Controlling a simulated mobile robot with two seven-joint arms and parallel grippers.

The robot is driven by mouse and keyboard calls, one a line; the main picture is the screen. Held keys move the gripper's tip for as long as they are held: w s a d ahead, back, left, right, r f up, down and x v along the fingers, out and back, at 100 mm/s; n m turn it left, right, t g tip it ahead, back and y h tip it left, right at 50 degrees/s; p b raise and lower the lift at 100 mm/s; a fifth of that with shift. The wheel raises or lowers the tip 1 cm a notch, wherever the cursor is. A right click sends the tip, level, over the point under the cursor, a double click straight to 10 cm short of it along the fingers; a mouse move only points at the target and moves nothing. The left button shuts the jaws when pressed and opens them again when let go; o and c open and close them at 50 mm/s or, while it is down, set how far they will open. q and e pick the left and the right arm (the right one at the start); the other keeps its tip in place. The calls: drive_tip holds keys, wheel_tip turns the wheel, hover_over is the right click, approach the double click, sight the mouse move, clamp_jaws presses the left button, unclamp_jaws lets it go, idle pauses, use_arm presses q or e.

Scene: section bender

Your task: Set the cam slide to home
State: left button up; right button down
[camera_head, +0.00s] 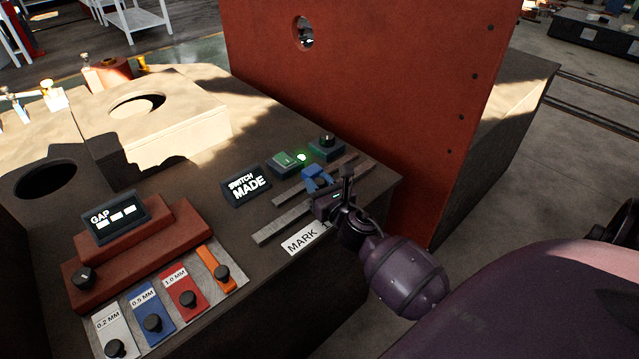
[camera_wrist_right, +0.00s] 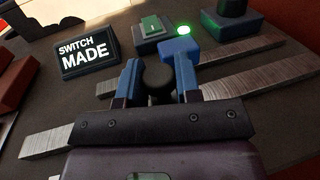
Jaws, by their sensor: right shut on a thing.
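The cam slide (camera_head: 316,176) is a small blue block on the metal strips near the bench's right end. In the right wrist view its blue body (camera_wrist_right: 180,49) shows just beyond a dark round knob (camera_wrist_right: 157,72). My right gripper (camera_head: 328,192) is at the slide. In the right wrist view its fingers (camera_wrist_right: 158,82) are on either side of the knob, shut on it. The lower part of the knob is hidden by the gripper. A display (camera_head: 247,185) reads "SWITCH MADE", and a green lamp (camera_head: 301,156) is lit. My left gripper is not in view.
A green switch box (camera_head: 285,162) and a box with a dark knob (camera_head: 327,147) stand behind the slide. A "MARK" label (camera_head: 303,240) is at the front edge. A tall red plate (camera_head: 400,90) rises behind. A GAP display (camera_head: 115,218) and coloured gauge tags (camera_head: 152,312) are left.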

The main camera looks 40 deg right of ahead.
sight(258, 237)
drive_tip(key=a, duration=0.5)
drive_tip(key=s+a, duration=0.1)
drive_tip(key=a, duration=1.1)
drive_tip(key=shift+s+a, duration=0.15)
drive_tip(key=shift+s, duration=0.05)
drive_tip(key=shift+a, duration=0.5)
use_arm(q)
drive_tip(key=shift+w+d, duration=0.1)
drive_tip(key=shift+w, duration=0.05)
use_arm(e)
drive_tip(key=shift+f, duration=0.1)
drive_tip(key=c, duration=1.1)
unclamp_jaws()
drive_tip(key=shift+a, duration=0.1)
drive_tip(key=shift+o, duration=1.3)
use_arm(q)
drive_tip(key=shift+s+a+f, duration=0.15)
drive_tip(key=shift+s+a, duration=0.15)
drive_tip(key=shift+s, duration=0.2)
use_arm(e)
drive_tip(key=shift+o, duration=0.2)
drive_tip(key=shift+s, duration=0.1)
